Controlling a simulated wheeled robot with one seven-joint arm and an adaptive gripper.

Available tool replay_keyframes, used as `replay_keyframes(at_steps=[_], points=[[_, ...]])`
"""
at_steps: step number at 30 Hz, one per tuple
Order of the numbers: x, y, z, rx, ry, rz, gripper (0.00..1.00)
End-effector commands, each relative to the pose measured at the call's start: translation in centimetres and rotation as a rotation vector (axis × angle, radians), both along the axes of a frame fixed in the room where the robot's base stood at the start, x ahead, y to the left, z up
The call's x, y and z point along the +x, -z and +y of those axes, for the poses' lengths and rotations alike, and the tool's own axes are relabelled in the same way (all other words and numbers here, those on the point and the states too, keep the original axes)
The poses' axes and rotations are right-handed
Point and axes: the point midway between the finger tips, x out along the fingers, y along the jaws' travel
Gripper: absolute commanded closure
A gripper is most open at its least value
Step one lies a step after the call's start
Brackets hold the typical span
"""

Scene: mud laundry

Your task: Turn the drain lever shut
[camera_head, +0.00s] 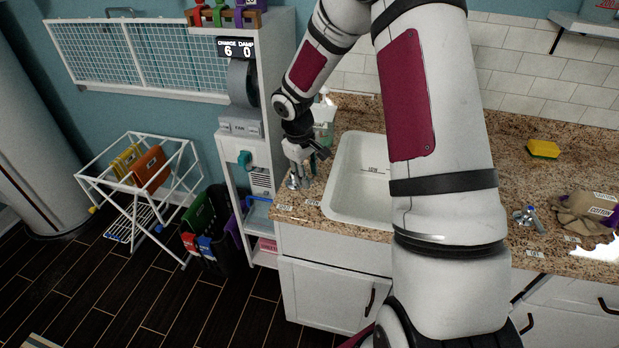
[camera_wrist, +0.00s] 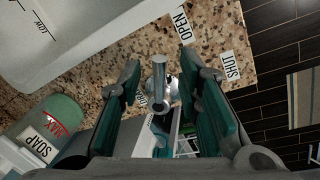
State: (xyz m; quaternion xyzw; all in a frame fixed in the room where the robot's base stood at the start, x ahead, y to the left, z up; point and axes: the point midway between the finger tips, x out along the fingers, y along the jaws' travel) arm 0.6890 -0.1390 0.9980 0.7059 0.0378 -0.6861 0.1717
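The drain lever (camera_wrist: 160,72) is a small chrome handle on a round base, on the granite counter beside the sink. In the wrist view its bar points up the picture, towards the OPEN label (camera_wrist: 181,20); the SHUT label (camera_wrist: 229,64) lies to its right. My gripper (camera_wrist: 158,74) is open, with a teal-padded finger on each side of the lever and visible gaps to both. In the head view my gripper (camera_head: 306,160) is at the sink's left edge, pointing down, with the chrome lever base (camera_head: 293,182) just below it.
The white sink basin (camera_head: 350,190) is right of the lever. A soap bottle (camera_wrist: 52,122) stands close to my left finger in the wrist view. A white cabinet (camera_head: 262,120) rises left of the counter. Another chrome fitting (camera_head: 529,219) and a yellow sponge (camera_head: 543,148) are farther right.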

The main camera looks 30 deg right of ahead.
Motion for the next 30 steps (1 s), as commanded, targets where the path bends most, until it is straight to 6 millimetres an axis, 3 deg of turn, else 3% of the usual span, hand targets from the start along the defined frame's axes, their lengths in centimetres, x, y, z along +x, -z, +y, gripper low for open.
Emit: replay_keyframes(at_steps=[6,16,17,21,30], points=[[0.1,2.0,-0.4,0.000,0.002,0.001,0.69],[0.2,2.4,-0.5,-0.001,0.002,-0.001,0.69],[0.2,2.4,-0.5,-0.001,0.002,-0.001,0.71],[0.2,2.4,-0.5,-0.001,0.002,-0.001,1.00],[0.2,2.4,-0.5,-0.001,0.006,0.000,1.00]])
